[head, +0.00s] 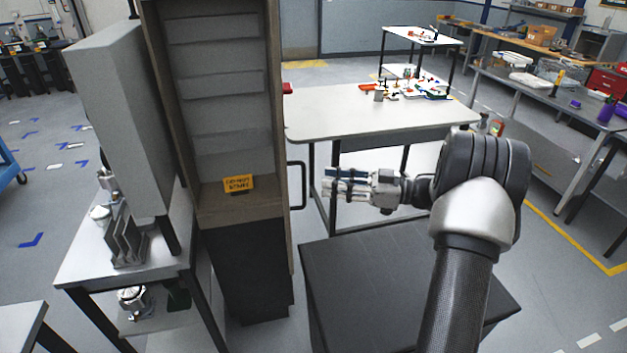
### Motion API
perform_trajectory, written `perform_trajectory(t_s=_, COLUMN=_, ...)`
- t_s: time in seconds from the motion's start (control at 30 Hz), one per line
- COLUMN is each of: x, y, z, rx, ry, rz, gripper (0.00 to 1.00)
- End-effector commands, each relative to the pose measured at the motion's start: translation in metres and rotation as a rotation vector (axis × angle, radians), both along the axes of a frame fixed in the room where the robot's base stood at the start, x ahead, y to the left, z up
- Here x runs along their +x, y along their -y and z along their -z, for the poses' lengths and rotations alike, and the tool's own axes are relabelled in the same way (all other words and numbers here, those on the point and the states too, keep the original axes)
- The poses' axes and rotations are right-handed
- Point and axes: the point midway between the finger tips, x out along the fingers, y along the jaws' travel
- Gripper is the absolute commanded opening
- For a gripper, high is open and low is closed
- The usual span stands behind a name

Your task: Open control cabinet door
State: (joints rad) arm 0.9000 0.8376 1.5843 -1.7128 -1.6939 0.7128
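The control cabinet (222,120) is a tall brown and grey box left of centre, with a dark lower part. I cannot tell how the door panel itself sits. My gripper (326,182) points left towards the handle, with its fingertips apparently a little to the right of it and apart from it. Nothing shows between the fingers.
A dark box-like surface (385,275) lies below my arm. A white table (370,105) with small parts stands behind. A side table (80,262) with metal parts and a tall grey box (120,100) are left of the cabinet. Workbenches line the right. Floor shows between them.

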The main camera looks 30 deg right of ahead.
Motion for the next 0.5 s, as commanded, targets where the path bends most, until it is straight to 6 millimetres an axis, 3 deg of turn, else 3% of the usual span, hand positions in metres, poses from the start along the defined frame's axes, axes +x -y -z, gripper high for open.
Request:
perform_trajectory(t_s=0.2, x=-0.022, y=0.025, z=0.0, rx=0.001, ry=-0.001, rz=0.0, gripper=0.29)
perform_trajectory(t_s=0.5, x=-0.027, y=0.031, z=0.0, rx=0.001, ry=-0.001, rz=-0.001, gripper=0.29)
